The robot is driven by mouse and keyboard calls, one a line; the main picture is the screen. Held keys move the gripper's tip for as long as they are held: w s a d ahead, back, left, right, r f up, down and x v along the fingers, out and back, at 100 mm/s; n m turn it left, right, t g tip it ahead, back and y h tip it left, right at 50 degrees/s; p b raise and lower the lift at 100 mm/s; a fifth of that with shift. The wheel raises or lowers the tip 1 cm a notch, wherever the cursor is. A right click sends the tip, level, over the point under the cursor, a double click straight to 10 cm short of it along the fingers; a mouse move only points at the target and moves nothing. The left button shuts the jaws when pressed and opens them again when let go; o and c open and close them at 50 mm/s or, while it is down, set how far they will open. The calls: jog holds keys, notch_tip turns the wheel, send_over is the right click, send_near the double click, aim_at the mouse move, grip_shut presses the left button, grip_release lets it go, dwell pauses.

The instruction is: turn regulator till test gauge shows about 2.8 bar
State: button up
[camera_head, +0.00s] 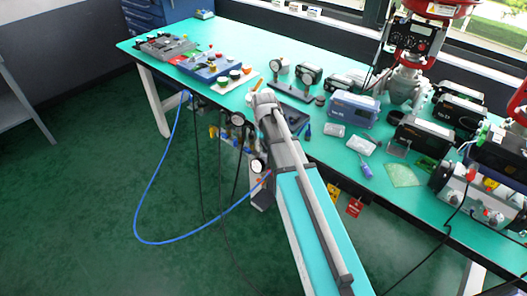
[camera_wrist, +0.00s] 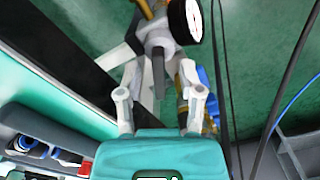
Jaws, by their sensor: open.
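In the wrist view my gripper (camera_wrist: 158,95) is open, its two pale fingers spread on either side of a grey fitting. This fitting, which looks like the regulator (camera_wrist: 157,38), has a dark stem pointing down between the fingers. I cannot tell whether either finger touches it. A round gauge with a white face (camera_wrist: 191,20) and black rim sits beside it at the top, seen at an angle; its reading is not legible. In the head view a white-faced gauge (camera_head: 257,166) shows below the table edge, beside my arm. My gripper cannot be made out there.
The green-topped bench (camera_head: 235,45) carries several instruments, with a blue box (camera_head: 352,110) near the middle. A blue hose (camera_head: 137,205) loops from the bench front over the floor. Dark cables hang near the fitting, and in the wrist view a dark edge (camera_wrist: 60,50) runs along the left.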

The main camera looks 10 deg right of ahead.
jog(key=shift+f, duration=0.45)
grip_shut()
